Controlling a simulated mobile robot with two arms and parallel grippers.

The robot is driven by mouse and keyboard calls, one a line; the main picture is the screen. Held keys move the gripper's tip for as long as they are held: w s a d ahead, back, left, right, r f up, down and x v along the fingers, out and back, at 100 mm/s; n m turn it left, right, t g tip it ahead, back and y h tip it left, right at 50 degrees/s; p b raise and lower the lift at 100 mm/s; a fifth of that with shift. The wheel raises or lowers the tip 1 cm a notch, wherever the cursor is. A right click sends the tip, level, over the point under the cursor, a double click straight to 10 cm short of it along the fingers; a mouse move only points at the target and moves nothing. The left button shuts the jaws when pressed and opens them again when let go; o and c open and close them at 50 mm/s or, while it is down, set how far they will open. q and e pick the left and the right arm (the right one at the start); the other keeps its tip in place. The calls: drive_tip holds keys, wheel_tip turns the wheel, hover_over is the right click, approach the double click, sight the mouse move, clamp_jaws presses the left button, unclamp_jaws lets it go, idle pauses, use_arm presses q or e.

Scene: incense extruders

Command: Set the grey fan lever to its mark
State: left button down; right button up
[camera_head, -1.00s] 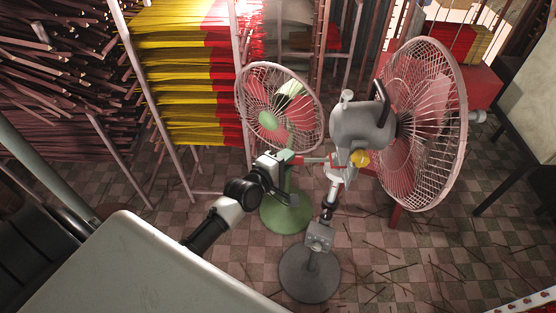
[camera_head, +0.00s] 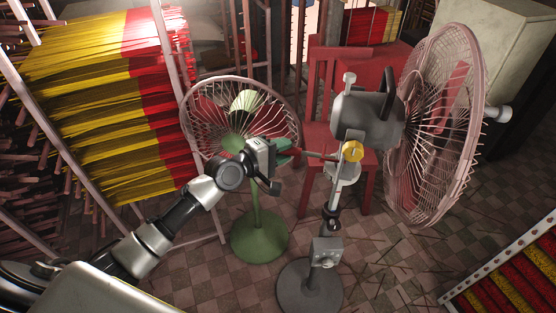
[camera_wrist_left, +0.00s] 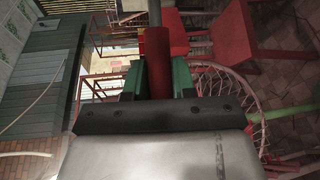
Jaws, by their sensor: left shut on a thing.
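The grey fan (camera_head: 362,118) stands on a dark round base with a grey pole. Its wire cage faces right. A thin lever (camera_head: 320,156) sticks out to the left from just below the motor housing, near a yellow knob (camera_head: 352,151). My left gripper (camera_head: 290,153) is at the lever's outer end. In the left wrist view, the green fingers (camera_wrist_left: 157,80) are shut on the lever's red grip (camera_wrist_left: 157,55), with the grey rod running beyond it. I cannot make out the mark. My right gripper is not in view.
A green fan (camera_head: 257,235) stands just behind my left gripper. A red chair (camera_head: 318,165) is behind the grey fan. A rack of yellow and red incense sticks (camera_head: 110,90) stands at left. A tray of sticks (camera_head: 515,280) is at lower right. Loose sticks litter the tiled floor.

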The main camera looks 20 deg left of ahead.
use_arm(q)
drive_tip(key=shift+w+a, duration=0.1)
drive_tip(key=shift+w, duration=0.05)
drive_tip(key=shift+r, duration=0.1)
drive_tip(key=c, duration=1.3)
unclamp_jaws()
drive_tip(key=o, duration=0.4)
drive_tip(key=shift+w, duration=0.2)
drive_tip(key=shift+s, duration=0.15)
drive_tip(key=shift+b+v, duration=0.85)
drive_tip(key=shift+v, duration=4.45)
drive_tip(key=shift+a, duration=0.1)
